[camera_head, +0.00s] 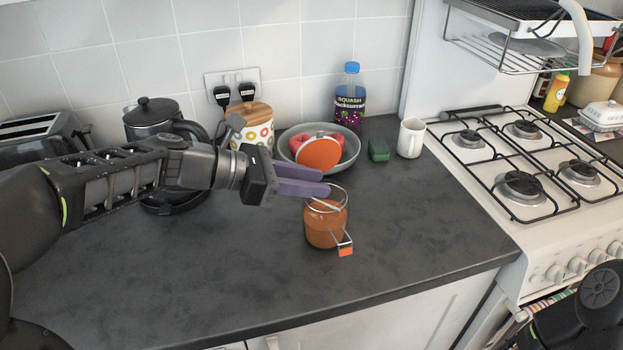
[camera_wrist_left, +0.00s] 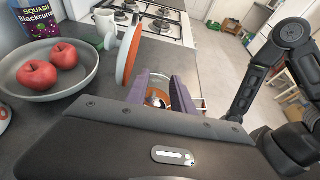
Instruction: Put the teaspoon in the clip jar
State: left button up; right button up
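The clip jar (camera_head: 326,228) stands upright on the dark counter, with orange-brown contents. I see no finger closed on the teaspoon. My right gripper is out of view.
A grey bowl with red apples (camera_head: 347,152), a squash bottle (camera_head: 350,98), a green block (camera_head: 378,150) and a white mug (camera_head: 411,138) stand behind the jar. The gas hob (camera_head: 520,165) is at right. The counter in front is clear.

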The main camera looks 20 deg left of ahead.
pick_arm(q)
jog(key=v, duration=0.7)
jog(key=shift+s+a+r, duration=0.2)
dwell(1.1)
